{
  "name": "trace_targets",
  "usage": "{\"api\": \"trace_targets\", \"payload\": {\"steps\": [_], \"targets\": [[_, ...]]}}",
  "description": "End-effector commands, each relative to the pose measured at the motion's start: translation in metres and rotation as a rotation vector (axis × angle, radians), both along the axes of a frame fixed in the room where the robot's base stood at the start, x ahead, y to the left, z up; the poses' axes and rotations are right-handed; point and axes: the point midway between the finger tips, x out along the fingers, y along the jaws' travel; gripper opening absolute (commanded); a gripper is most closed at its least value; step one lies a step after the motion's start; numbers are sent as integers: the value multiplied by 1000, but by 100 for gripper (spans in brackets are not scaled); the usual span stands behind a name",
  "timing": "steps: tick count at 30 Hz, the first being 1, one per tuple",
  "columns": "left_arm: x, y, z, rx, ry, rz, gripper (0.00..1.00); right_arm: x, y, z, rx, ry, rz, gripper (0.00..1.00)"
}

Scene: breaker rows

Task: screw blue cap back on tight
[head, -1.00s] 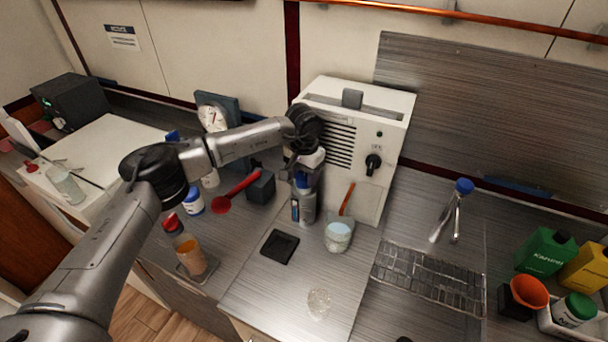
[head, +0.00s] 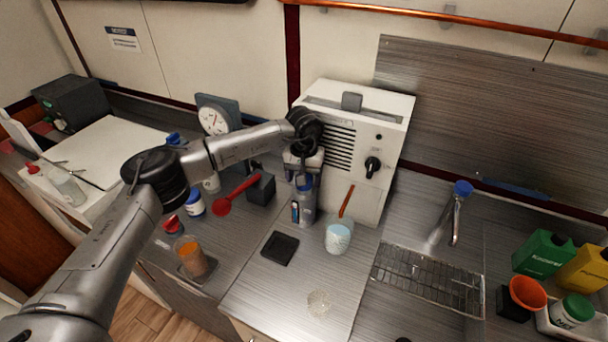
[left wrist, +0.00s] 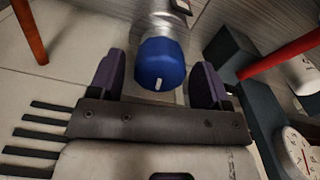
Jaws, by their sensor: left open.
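A silver-grey bottle (head: 307,211) stands on the counter in front of the white panel box, with a blue cap (head: 304,183) at its top. In the left wrist view the blue cap (left wrist: 160,64) has a small white mark and sits on the end of the bottle (left wrist: 165,22). How tightly it sits cannot be seen. My left gripper (left wrist: 160,82) is open, with one dark finger on each side of the cap and gaps between. In the head view my left gripper (head: 304,170) is just above the cap. My right gripper is not in view.
The white panel box (head: 360,120) stands close behind the bottle. A white cup (head: 338,238) with an orange-brown stick is to its right. A black pad (head: 280,248) is in front.

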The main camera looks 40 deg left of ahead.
Motion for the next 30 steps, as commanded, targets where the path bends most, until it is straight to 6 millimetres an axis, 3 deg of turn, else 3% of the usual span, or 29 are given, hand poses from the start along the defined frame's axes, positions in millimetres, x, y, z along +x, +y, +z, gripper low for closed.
{"api": "trace_targets", "payload": {"steps": [21, 30], "targets": [[0, 0, 1, 0, 1, 1002, 71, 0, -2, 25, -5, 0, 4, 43], [0, 0, 0, 0, 1, 1223, 71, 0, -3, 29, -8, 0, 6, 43]]}}
